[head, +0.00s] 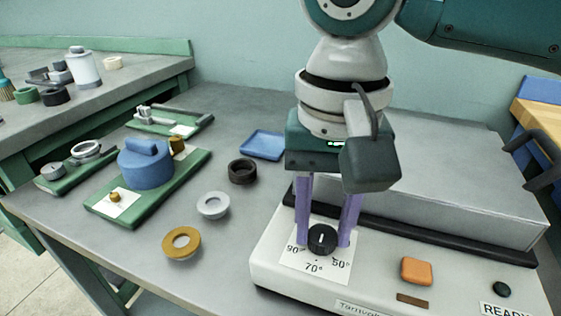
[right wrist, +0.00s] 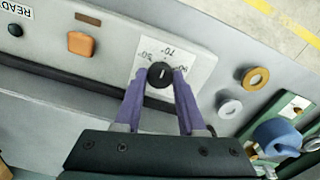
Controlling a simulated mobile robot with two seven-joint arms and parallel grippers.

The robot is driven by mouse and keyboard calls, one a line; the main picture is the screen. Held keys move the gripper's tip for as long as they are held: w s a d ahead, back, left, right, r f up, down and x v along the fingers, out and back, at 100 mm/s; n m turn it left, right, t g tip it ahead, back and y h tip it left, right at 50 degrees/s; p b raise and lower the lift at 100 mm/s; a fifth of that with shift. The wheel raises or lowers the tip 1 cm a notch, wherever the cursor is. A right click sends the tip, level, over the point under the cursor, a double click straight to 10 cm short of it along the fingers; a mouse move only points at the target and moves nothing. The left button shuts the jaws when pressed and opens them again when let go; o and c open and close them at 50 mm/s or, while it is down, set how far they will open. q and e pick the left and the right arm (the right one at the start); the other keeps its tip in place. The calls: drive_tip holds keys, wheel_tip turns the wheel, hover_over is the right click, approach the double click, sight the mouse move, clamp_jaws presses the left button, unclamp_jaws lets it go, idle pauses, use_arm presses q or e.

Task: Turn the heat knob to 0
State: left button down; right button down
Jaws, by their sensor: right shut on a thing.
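The heat knob (head: 322,239) is a round black dial with a white pointer line. It sits on a white card marked 90°, 70° and 50° on the front of a pale machine (head: 381,289). The line runs toward the machine's back, away from the 70° mark. No 0 mark is readable. My right gripper (head: 324,238) points down with its purple fingers on either side of the knob, shut on it. The right wrist view also shows the knob (right wrist: 160,75) between the fingertips. My left gripper is not in view.
An orange button (head: 416,270) and a small dark button (head: 501,289) lie right of the knob. A brass ring (head: 181,243), a grey ring (head: 213,206) and a black ring (head: 242,171) lie left. A blue tray (head: 263,145) is behind. A green board (head: 102,208) holds a blue part.

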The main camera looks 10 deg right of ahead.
drive_tip(key=shift+r+n+p, duration=0.2)
drive_tip(key=shift+n+p, duration=0.7)
drive_tip(key=shift+p, duration=1.35)
drive_tip(key=shift+r+n+p, duration=0.15)
drive_tip(key=shift+n+p, duration=0.75)
drive_tip(key=shift+p, duration=1.3)
drive_tip(key=shift+f+n+p, duration=0.2)
drive_tip(key=shift+n+p, duration=0.3)
drive_tip(key=shift+n, duration=0.5)
drive_tip(key=n+p, duration=0.1)
drive_tip(key=n, duration=0.3)
drive_tip(key=shift+p, duration=0.3)
drive_tip(key=n+p, duration=0.1)
drive_tip(key=n, duration=0.4)
drive_tip(key=shift+f, duration=0.1)
drive_tip(key=n, duration=0.4)
drive_tip(key=shift+n, duration=0.3)
drive_tip(key=n, duration=0.4)
drive_tip(key=shift+n, duration=0.3)
drive_tip(key=shift+c, duration=2.4)
unclamp_jaws()
